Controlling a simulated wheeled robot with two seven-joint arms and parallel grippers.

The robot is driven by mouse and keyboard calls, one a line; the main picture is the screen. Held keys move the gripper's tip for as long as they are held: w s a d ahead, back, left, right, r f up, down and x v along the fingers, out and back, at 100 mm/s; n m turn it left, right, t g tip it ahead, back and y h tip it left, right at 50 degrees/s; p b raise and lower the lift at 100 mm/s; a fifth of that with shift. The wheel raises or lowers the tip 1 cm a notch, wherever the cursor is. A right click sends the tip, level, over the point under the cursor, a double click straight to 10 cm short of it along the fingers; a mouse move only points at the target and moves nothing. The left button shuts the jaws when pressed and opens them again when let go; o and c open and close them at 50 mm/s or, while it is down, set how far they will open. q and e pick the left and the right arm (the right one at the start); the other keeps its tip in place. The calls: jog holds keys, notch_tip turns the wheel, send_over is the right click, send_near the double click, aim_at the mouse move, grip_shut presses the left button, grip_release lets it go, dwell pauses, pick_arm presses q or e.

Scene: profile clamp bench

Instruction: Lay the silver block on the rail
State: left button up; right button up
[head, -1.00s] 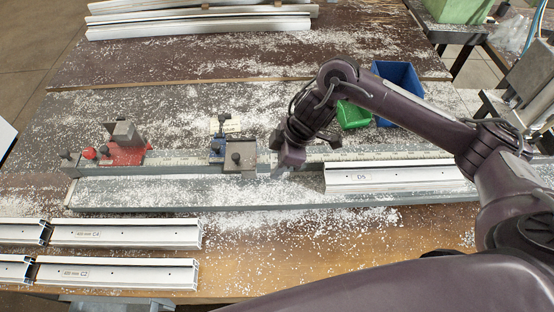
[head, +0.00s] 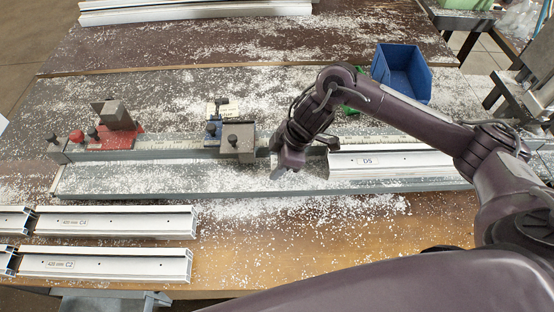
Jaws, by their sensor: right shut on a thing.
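My right gripper (head: 281,170) reaches in from the right and is over the front side of the long grey rail (head: 180,154), just left of the aluminium profile marked D5. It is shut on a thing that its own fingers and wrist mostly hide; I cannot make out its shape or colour. No loose silver block shows clearly elsewhere. A grey block-like piece (head: 238,145) with a dark knob sits at the blue clamp on the rail, left of the gripper. My left gripper is not in view.
A red stop (head: 118,138) with a grey upright stands at the rail's left end. The D5 profile (head: 410,163) lies along the right part. Two pale profiles (head: 110,222) (head: 105,264) lie at front left. A blue bin (head: 402,75) stands behind. White chips litter the bench.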

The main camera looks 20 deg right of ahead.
jog(key=shift+f, duration=0.35)
dwell(0.4)
jog(key=o, duration=1.1)
jog(key=shift+c, duration=0.2)
jog(key=shift+r, duration=0.1)
jog(key=shift+d+r, duration=0.15)
jog(key=shift+r, duration=0.05)
jog(key=v, duration=0.7)
jog(key=shift+s+b, duration=0.2)
jog(key=shift+b, duration=0.2)
